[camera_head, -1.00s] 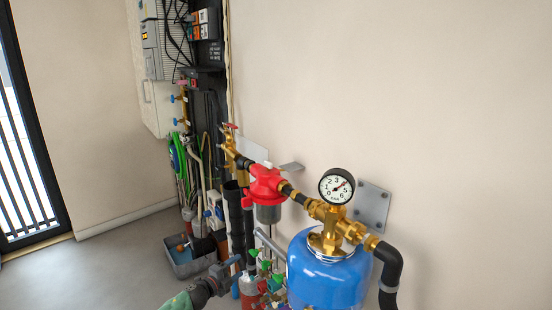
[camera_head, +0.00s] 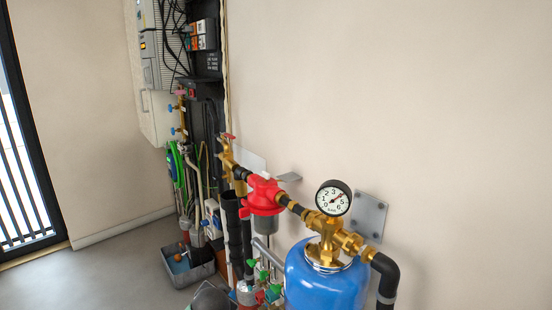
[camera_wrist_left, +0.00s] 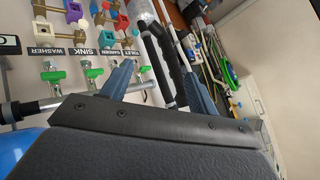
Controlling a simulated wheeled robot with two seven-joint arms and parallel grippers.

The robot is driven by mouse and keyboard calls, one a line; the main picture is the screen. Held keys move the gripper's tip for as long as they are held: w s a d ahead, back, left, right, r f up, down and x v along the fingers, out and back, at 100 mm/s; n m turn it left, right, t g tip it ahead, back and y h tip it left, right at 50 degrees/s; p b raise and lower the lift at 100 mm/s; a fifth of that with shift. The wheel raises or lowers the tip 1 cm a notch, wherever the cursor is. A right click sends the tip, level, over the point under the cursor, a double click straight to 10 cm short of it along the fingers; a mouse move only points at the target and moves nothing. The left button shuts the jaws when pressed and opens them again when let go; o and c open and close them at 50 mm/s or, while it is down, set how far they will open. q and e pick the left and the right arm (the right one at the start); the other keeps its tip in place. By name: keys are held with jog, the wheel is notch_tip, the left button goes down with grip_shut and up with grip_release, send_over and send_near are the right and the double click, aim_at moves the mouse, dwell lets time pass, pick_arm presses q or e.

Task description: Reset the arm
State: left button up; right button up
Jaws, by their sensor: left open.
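My left gripper (camera_wrist_left: 158,74) is open in the left wrist view, with its two blue fingers apart and nothing held between them. Behind the fingers are a row of green-handled valves (camera_wrist_left: 93,74) and dark pipes (camera_wrist_left: 165,65). I cannot tell whether a finger touches any of them. In the head view, only a dark grey rounded part, likely of my left arm, shows at the bottom edge; the fingers are not visible there. My right gripper is in neither view.
A blue pressure vessel (camera_head: 325,281) with a dial gauge (camera_head: 333,198) stands at the bottom right. A red filter housing (camera_head: 264,194) and brass fittings lead to it along the wall. A grey bin (camera_head: 190,269) sits on the floor. The floor at left is clear.

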pick_arm(q)
jog(key=s+f+n+g+h+p, duration=0.1)
jog(key=s+f, duration=0.3)
jog(key=s, duration=0.9)
jog(key=s+d+f+n+g+h+p, duration=0.1)
jog(key=s+f+g, duration=0.3)
jog(key=s, duration=1)
jog(key=s+d+f+n+g+p, duration=0.1)
jog(key=s+f, duration=0.3)
jog(key=s, duration=1)
jog(key=shift+d+f+n+g+h, duration=0.2)
jog(key=shift+f+n+g+h, duration=0.2)
jog(key=shift+n+g, duration=0.3)
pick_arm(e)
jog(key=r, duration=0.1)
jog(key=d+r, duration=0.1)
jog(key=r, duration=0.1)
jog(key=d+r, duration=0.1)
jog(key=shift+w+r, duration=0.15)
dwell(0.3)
